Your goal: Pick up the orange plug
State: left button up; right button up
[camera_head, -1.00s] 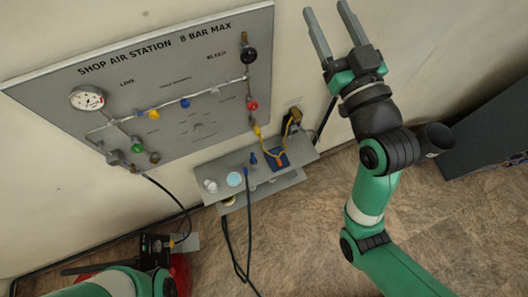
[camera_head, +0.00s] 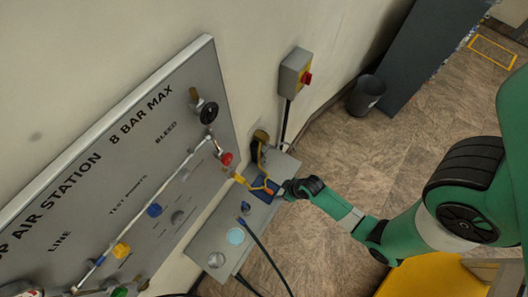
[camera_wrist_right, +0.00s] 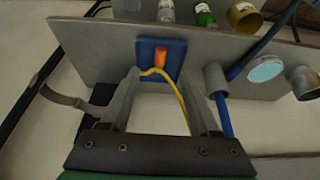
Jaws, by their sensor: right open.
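The orange plug (camera_wrist_right: 160,60) stands on a small blue pad (camera_wrist_right: 174,48) on the grey shelf (camera_wrist_right: 100,50), seen in the right wrist view. My right gripper (camera_wrist_right: 160,82) is open, with its two fingers on either side of a gap just short of the plug. Nothing is held between the fingers. A yellow cord (camera_wrist_right: 180,98) curves through the gap near the plug's base. In the head view my right gripper (camera_head: 282,189) is at the blue pad (camera_head: 262,188), and the plug is hard to make out there. My left gripper is out of view.
The air station panel (camera_head: 130,170) is on the wall at the left. A grey cylinder (camera_wrist_right: 216,78) with a blue tube (camera_wrist_right: 224,115) stands close to the right finger. A pale blue disc (camera_head: 235,236) is on the shelf. A switch box (camera_head: 294,72) is on the wall above.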

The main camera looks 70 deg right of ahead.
send_over(272, 193)
jog(key=s, duration=0.2)
notch_tip(272, 193, down, 4)
jog(key=shift+s+a+f+b, duration=0.1)
jog(key=shift+s+f+b, duration=0.1)
jog(key=shift+b, duration=0.15)
jog(key=b+x, duration=0.1)
jog(key=x, duration=0.1)
jog(key=b+x, duration=0.1)
jog(key=x, duration=0.2)
jog(key=shift+a+f, duration=0.1)
jog(key=shift+f, duration=0.1)
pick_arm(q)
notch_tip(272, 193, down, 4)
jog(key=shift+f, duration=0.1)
pick_arm(e)
jog(key=shift+r, duration=0.1)
grip_shut()
